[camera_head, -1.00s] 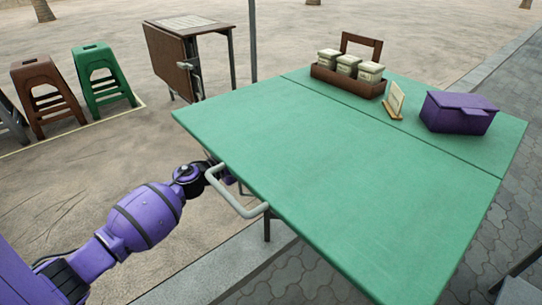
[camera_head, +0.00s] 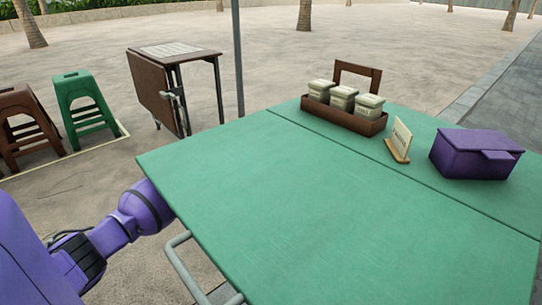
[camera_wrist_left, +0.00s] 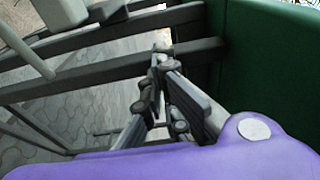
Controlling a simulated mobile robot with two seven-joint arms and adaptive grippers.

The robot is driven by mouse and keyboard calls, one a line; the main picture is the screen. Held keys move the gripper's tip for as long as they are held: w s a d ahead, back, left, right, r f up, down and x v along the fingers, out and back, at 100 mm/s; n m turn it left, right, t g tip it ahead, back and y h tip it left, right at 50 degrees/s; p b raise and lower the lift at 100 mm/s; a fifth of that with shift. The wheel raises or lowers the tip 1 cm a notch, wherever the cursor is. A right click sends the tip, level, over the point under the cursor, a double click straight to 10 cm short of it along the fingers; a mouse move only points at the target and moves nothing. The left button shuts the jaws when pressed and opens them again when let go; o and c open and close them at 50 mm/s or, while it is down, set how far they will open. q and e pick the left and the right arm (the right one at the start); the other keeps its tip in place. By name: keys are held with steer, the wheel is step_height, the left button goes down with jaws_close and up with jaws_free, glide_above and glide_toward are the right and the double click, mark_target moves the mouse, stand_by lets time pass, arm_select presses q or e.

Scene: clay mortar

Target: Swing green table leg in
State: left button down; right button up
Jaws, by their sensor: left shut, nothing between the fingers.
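The green table (camera_head: 300,200) fills the middle and right of the head view, with a pale grey bent bar (camera_head: 180,270) at its near-left edge. My left arm reaches under the table's left edge, and the tabletop hides its gripper there. In the left wrist view my left gripper (camera_wrist_left: 160,62) is shut and empty, its fingertips close to dark grey bars (camera_wrist_left: 95,75) of the table's leg frame. I cannot tell whether they touch. A dark green panel of the table (camera_wrist_left: 268,55) stands right of the fingers. My right gripper is not in view.
On the table are a brown caddy with pale jars (camera_head: 340,115), a small sign (camera_head: 399,140) and a purple box (camera_head: 475,155). A brown folding table (camera_head: 160,85) and green (camera_head: 85,110) and brown stools (camera_head: 28,125) stand at the left. A thin pole (camera_head: 238,60) rises behind the table.

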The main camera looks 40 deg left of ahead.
arm_select(q)
steer(key=shift+w+a+b, duration=0.1)
steer(key=shift+w+b, duration=0.25)
steer(key=shift+w, duration=1.4)
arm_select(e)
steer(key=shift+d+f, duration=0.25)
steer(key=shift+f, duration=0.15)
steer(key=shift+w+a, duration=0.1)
arm_select(q)
steer(key=s+a+p, duration=0.2)
steer(key=s+a, duration=0.7)
steer(key=shift+s+p, duration=0.3)
steer(key=shift+s, duration=0.1)
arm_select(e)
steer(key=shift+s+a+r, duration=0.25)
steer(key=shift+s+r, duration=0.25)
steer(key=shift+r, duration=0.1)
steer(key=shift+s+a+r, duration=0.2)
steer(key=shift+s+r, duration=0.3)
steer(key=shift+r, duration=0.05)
